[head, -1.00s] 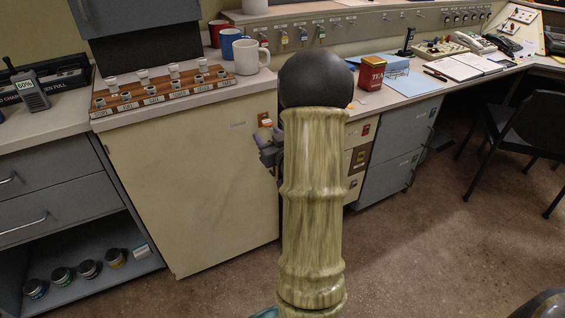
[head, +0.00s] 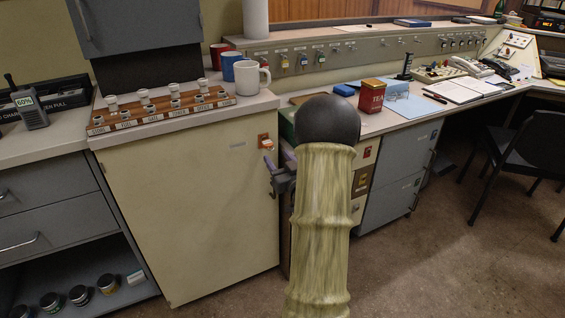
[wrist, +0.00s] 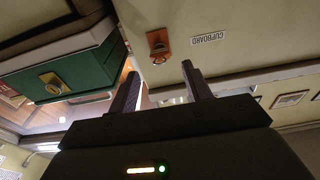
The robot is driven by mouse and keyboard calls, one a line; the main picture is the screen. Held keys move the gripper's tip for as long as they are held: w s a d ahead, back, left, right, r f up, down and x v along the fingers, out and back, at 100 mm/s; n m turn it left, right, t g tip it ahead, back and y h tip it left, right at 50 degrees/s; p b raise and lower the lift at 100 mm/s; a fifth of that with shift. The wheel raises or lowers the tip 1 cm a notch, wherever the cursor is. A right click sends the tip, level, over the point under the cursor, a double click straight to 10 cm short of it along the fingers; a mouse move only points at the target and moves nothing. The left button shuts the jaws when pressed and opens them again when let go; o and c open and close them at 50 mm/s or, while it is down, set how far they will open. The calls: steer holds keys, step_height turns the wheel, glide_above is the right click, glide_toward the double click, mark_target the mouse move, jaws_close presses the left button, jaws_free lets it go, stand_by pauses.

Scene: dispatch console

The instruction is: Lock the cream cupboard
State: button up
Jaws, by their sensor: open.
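The cream cupboard (head: 190,215) stands left of my arm, its front face closed flat as far as I can see. An orange lock plate (head: 265,141) sits near its upper right corner. My gripper (head: 277,170) is just below and right of the plate, partly hidden by my arm. In the wrist view my gripper (wrist: 161,76) is open and empty, its fingertips short of the plate and apart from it.
A green box with a yellowish lock (wrist: 54,86) is close to my gripper in the wrist view. A red tea tin (head: 371,96) is on the desk.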

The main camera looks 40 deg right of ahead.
mark_target(269, 145)
steer(key=shift+p+x, duration=0.45)
steer(key=shift+x, duration=3.05)
steer(key=c, duration=0.9)
